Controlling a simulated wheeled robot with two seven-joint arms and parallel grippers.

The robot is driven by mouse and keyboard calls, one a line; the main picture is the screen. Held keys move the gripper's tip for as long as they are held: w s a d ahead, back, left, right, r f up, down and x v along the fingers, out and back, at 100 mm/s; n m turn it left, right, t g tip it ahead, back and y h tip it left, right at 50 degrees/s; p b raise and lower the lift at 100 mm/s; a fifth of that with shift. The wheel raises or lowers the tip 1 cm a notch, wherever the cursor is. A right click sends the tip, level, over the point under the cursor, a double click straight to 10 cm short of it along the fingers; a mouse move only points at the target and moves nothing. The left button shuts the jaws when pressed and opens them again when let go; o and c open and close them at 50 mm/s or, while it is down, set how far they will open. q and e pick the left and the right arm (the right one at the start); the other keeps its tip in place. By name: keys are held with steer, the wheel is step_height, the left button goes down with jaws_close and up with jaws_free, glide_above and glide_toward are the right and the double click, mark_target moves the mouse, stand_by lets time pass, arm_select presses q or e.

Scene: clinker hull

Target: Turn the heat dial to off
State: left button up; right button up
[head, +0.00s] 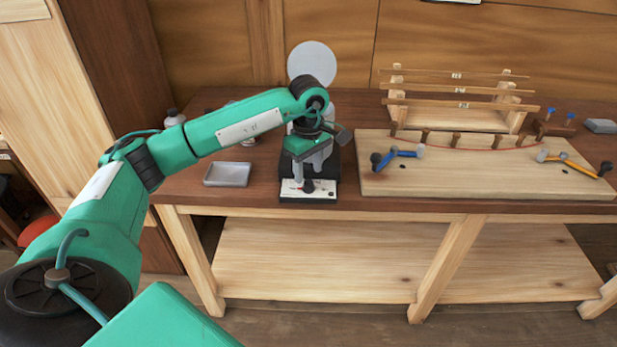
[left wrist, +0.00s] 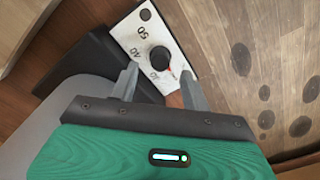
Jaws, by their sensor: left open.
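The heat dial (left wrist: 160,58) is a round black knob on a white panel (left wrist: 184,52) printed with numbers such as 50 and 40. A small red mark shows beside the knob. In the head view the dial (head: 308,186) sits on the front of a dark-based device on the bench. My left gripper (head: 314,164) is over the panel, pointing down at it. In the left wrist view its two fingers (left wrist: 160,72) are apart, one toward each side of the dial, and hold nothing. I cannot tell whether a finger touches the knob. My right gripper is not in view.
A grey tray (head: 228,174) lies left of the device. A light board (head: 470,180) to the right holds blue (head: 397,154) and orange (head: 580,168) tools. A wooden rack (head: 450,119) with thin strips stands behind it. A pale round disc (head: 312,60) rises behind my wrist.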

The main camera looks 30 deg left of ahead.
mark_target(309, 182)
arm_select(q)
step_height(309, 182, up, 2)
steer(key=shift+r, duration=0.25)
step_height(309, 182, up, 8)
steer(key=shift+b, duration=0.4)
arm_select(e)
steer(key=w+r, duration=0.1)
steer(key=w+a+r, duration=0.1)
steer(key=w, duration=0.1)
